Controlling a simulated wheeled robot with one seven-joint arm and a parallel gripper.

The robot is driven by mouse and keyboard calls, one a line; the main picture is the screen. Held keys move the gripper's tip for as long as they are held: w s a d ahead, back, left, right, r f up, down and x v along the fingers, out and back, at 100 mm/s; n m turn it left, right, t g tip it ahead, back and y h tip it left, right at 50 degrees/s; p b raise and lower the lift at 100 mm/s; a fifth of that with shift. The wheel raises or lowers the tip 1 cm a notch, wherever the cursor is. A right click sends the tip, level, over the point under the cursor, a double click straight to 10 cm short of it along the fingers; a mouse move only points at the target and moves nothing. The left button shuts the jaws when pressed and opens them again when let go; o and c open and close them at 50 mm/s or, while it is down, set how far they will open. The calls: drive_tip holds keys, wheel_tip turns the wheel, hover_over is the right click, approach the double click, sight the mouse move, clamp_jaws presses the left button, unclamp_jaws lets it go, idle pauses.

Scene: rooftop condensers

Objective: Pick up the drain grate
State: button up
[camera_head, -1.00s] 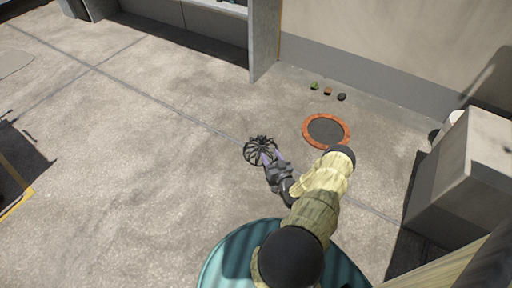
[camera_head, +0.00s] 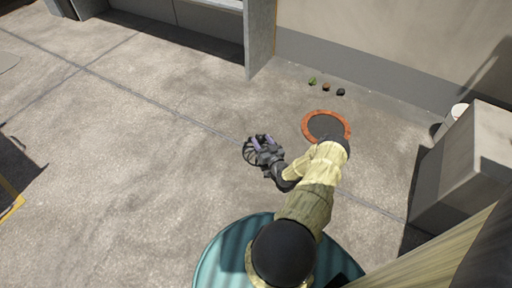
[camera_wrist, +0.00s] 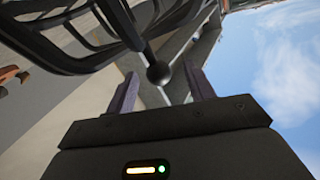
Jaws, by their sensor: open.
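The drain grate (camera_head: 248,154) is a dark, domed grate of curved bars on the concrete floor, near the middle of the head view. My gripper (camera_head: 262,141) is right over it and hides much of it. In the wrist view the grate's dark bars (camera_wrist: 75,40) fill the upper left, close to the fingers. A round dark knob (camera_wrist: 158,74) on the grate shows between the two fingers of my gripper (camera_wrist: 160,92). The fingers are apart, with clear gaps on both sides of the knob. I cannot tell whether either finger touches the grate.
An orange ring with a dark centre (camera_head: 326,126) lies right of the gripper. Several small items (camera_head: 326,87) lie near the wall. A grey block (camera_head: 462,170) stands at the right, a white bucket (camera_head: 457,112) behind it. The floor to the left is open.

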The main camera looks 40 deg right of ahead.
drive_tip(key=shift+w+d, duration=0.2)
drive_tip(key=shift+w, duration=0.2)
drive_tip(key=shift+s, duration=0.1)
clamp_jaws()
drive_tip(key=shift+a, duration=0.1)
